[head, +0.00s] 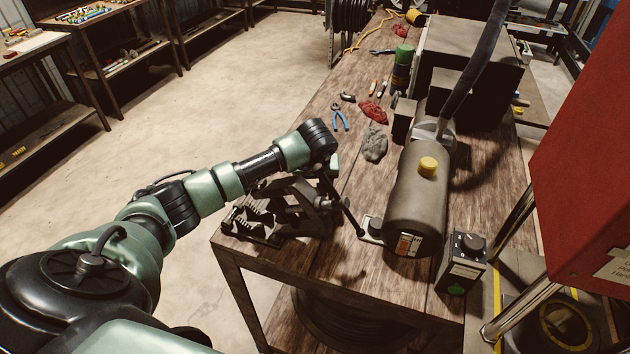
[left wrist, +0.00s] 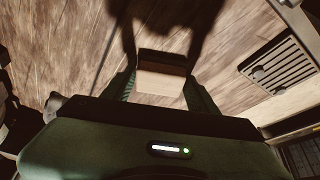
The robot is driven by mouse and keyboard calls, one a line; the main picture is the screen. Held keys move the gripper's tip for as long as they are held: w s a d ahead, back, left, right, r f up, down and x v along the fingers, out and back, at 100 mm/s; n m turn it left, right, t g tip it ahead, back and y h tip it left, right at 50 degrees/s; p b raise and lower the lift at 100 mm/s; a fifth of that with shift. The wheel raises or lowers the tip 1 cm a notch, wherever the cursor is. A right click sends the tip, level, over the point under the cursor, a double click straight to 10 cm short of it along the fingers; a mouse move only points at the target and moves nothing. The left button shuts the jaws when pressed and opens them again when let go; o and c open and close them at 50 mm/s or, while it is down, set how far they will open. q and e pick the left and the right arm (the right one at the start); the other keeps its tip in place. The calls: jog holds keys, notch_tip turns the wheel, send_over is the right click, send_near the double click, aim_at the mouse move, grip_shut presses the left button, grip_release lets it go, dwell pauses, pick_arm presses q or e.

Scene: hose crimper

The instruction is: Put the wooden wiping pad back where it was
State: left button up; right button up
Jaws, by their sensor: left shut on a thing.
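The wooden wiping pad (left wrist: 161,84), a small block with a pale wooden face and a darker edge, is in the left wrist view between the fingers of my left gripper (left wrist: 164,72). The gripper is shut on it. The wooden bench top (left wrist: 65,60) lies beyond the pad, with a dark shadow on it; I cannot tell whether the pad touches it. In the head view my left arm reaches over the near left part of the bench (head: 325,275). The pad cannot be made out there. My right gripper is not in view.
A grey cylindrical machine (head: 415,205) with a yellow cap stands right of my gripper. A black clamp-like fixture (head: 262,222) sits under my forearm. Behind lie a grey rag (head: 375,145), a red rag (head: 375,112) and blue pliers (head: 340,117). A control box (head: 463,262) stands front right.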

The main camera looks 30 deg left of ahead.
pick_arm(q)
jog(key=shift+f+b, duration=0.25)
jog(key=shift+b, duration=0.05)
jog(key=o, duration=1.4)
jog(key=shift+r, duration=0.1)
jog(key=shift+c, duration=0.2)
jog(key=shift+r, duration=0.1)
jog(key=shift+r, duration=0.2)
jog(key=b+v, duration=0.2)
jog(key=v, duration=0.5)
jog(key=shift+d+r, duration=0.1)
